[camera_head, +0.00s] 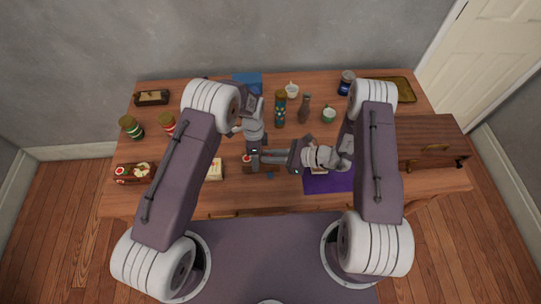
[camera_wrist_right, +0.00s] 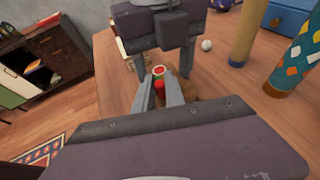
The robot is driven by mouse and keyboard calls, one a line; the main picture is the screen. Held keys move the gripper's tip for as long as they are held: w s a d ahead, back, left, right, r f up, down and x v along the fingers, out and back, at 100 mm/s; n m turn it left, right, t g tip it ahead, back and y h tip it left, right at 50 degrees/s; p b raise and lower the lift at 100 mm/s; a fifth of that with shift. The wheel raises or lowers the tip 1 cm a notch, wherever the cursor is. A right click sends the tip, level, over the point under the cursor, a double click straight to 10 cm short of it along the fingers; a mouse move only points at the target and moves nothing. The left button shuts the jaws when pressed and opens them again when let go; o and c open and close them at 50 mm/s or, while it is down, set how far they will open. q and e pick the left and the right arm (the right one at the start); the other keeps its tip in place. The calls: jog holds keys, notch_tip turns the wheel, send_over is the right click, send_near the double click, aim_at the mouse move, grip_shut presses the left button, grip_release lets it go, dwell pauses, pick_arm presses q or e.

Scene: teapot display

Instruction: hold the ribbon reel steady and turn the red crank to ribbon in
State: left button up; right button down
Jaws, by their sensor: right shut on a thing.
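The ribbon reel (camera_head: 247,160) is a small wooden piece with a red and pale round face near the table's front middle. In the right wrist view its round face (camera_wrist_right: 157,70) shows ahead, with the red crank (camera_wrist_right: 159,87) in front. My right gripper (camera_head: 262,159) reaches in from the right, and its fingers (camera_wrist_right: 160,92) are shut on the red crank. My left gripper (camera_head: 253,147) comes down over the reel from behind. In the right wrist view its fingers (camera_wrist_right: 163,60) stand apart around the reel; whether they press on it is hidden.
Patterned bottle (camera_head: 280,108), brown bottle (camera_head: 304,108), cups and a blue box (camera_head: 247,82) stand behind my grippers. A cream card (camera_head: 214,170) lies left of the reel, a purple cloth (camera_head: 330,184) under my right arm. A wooden chest (camera_head: 430,145) stands at the right.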

jog(key=shift+s, duration=0.1)
dwell(0.3)
jog(key=c, duration=1.4)
grip_release()
